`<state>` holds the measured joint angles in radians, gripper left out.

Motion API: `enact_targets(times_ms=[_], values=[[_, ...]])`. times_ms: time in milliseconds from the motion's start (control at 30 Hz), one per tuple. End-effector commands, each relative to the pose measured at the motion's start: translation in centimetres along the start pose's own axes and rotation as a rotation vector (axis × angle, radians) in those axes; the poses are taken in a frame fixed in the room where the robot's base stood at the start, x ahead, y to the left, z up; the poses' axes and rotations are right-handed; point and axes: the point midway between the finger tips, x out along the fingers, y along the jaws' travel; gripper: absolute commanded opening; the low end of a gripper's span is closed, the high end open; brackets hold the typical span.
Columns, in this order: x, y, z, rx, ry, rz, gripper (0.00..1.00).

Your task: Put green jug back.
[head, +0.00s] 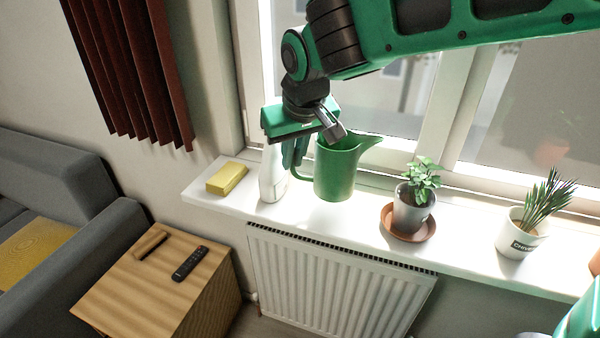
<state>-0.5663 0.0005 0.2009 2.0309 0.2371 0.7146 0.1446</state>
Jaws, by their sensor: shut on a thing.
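The green jug (335,175) is upright at the windowsill, its spout pointing right and its handle on the left. I cannot tell whether its base touches the sill or hangs just above it. My gripper (318,135) reaches down from above at the jug's upper left and is shut on the jug, near its rim and handle. My gripper hides part of the rim and the exact place of contact.
A white bottle (271,180) stands close to the left of the jug. A yellow block (227,179) lies further left on the windowsill (330,215). A potted plant (412,208) on a saucer and a white pot (521,238) stand to the right. Bare sill shows between jug and plant.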

Motion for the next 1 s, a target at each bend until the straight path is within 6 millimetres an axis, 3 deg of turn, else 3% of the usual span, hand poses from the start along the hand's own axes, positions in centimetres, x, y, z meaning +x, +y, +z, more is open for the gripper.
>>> enact_targets(times_ms=[200, 533, 933, 967, 1000], values=[[1.0, 1.4, 0.0, 0.0, 0.002, -0.001, 0.0], [4.4, 1.4, 1.4, 0.0, 0.0, 0.0, 0.0], [4.8, 1.3, 1.6, 0.0, 0.001, 0.0, 0.0], [4.9, 1.3, 1.6, 0.0, 0.0, 0.0, 0.18], [4.9, 1.4, 1.6, 0.001, 0.0, 0.0, 0.27]])
